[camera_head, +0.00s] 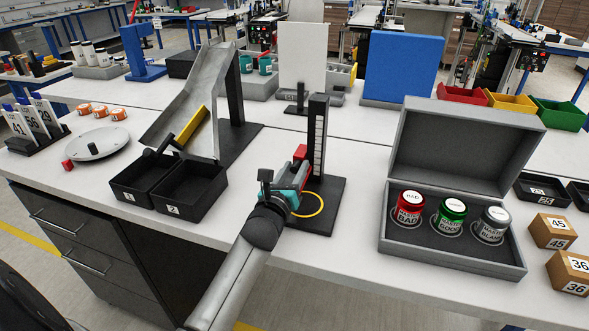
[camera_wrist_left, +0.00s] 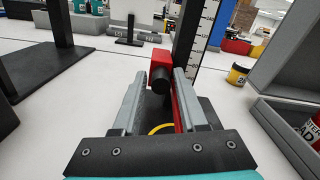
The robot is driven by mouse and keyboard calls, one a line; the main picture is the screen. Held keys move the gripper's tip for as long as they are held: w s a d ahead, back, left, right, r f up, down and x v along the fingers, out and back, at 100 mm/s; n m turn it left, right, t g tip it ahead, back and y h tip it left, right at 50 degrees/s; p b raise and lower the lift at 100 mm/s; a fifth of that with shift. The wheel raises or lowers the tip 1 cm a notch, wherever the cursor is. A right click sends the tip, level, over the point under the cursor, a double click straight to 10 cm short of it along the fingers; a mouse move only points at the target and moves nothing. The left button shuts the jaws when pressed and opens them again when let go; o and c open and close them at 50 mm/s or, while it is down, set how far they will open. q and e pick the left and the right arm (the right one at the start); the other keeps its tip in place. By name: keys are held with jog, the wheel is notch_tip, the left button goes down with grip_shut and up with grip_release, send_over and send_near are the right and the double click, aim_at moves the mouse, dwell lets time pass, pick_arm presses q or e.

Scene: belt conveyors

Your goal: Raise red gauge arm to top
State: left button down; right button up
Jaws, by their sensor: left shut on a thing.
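The gauge is a black upright post (camera_head: 318,135) with a white marked scale, on a dark base plate (camera_head: 325,212). Its red gauge arm (camera_head: 300,152) sits low to middle on the post. In the left wrist view the red arm (camera_wrist_left: 160,58) has a dark round knob (camera_wrist_left: 161,80) facing me, between the fingertips. My left gripper (camera_head: 297,178) is in front of the post and shut on the red gauge arm. The fingers (camera_wrist_left: 160,88) hide part of the contact. A yellow ring (camera_head: 308,205) lies on the base under the gripper. My right gripper is not in view.
A grey open case (camera_head: 450,262) with several labelled cans stands to the right. Black bins (camera_head: 190,187) and a metal chute (camera_head: 195,100) stand to the left. A white panel (camera_head: 302,55) and blue panel (camera_head: 402,65) are behind. The space above the post looks clear.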

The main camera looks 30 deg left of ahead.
aim_at(295, 166)
pick_arm(q)
notch_tip(295, 166, up, 14)
jog(key=p, duration=1.2)
jog(key=shift+d+f, duration=0.15)
jog(key=shift+f, duration=0.1)
jog(key=c, duration=0.7)
grip_release()
jog(key=shift+f, duration=0.15)
jog(key=v, duration=1.5)
jog(key=shift+s+b, duration=0.15)
jog(key=shift+b, duration=0.25)
